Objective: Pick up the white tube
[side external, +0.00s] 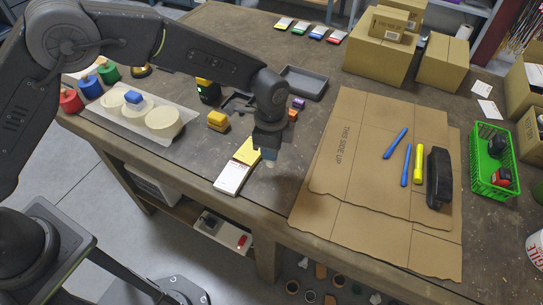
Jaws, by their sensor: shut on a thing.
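My gripper (269,156) points down over the dark table, right of a yellow and white pad. Its jaws are shut on a small pale thing at the fingertips, which appears to be the white tube (271,164). Most of it is hidden by the fingers, and its full shape is too small to tell. I cannot tell whether its lower end touches the table. No other white tube shows clearly in the side external view.
A white pad (232,178) and a yellow pad (247,151) lie just left of my gripper. Flattened cardboard (335,205) with pens and a black case (438,178) covers the right. A grey tray (304,83), cardboard boxes (380,59) and a green basket (492,162) stand farther off.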

